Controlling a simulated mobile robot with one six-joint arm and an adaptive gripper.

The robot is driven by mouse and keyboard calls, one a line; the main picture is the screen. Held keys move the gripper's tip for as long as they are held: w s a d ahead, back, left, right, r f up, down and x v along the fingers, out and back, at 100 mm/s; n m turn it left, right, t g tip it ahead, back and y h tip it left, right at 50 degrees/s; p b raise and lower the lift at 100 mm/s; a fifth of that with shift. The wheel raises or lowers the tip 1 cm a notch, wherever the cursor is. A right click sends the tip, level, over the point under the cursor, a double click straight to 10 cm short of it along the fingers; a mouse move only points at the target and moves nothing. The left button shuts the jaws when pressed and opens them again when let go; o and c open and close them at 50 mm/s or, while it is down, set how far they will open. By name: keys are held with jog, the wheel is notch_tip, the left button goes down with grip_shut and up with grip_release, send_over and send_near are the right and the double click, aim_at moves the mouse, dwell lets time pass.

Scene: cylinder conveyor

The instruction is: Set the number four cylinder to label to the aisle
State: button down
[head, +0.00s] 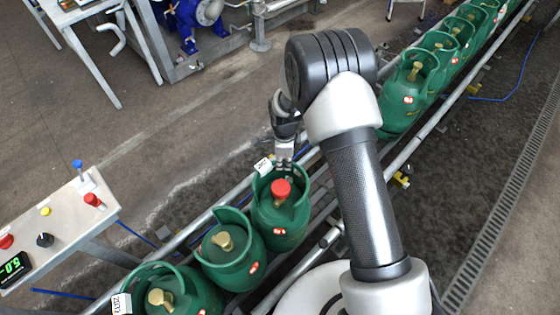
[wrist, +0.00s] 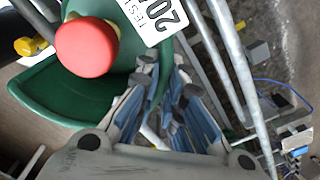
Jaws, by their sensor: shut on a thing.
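A green gas cylinder (head: 280,222) with a red cap stands upright on the conveyor. A white tag (wrist: 150,15) reading "TEST" and "20" is on its collar. My gripper (head: 284,162) is at the far side of this collar. In the wrist view my gripper (wrist: 172,100) has its blue-padded fingers on either side of the green collar rim, beside the red cap (wrist: 86,47). It is shut on that collar. Each near cylinder bears a small red and white label; the red-capped one's faces the front right. I cannot read any number four.
Two green cylinders with brass valves, one in the middle (head: 232,252) and one nearer (head: 170,295), stand close to the left. Several more (head: 405,95) line the conveyor beyond my arm. A control panel (head: 60,225) is at left. Conveyor rails (head: 440,120) run along the row.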

jog(key=shift+s+d, duration=0.2)
jog(key=shift+d, duration=0.05)
dwell(0.3)
jog(key=c, duration=1.7)
grip_release()
jog(key=shift+w+r, duration=0.1)
jog(key=shift+a+r, duration=0.1)
jog(key=shift+r, duration=0.2)
notch_tip(320, 180, up, 11)
jog(key=shift+r, duration=0.15)
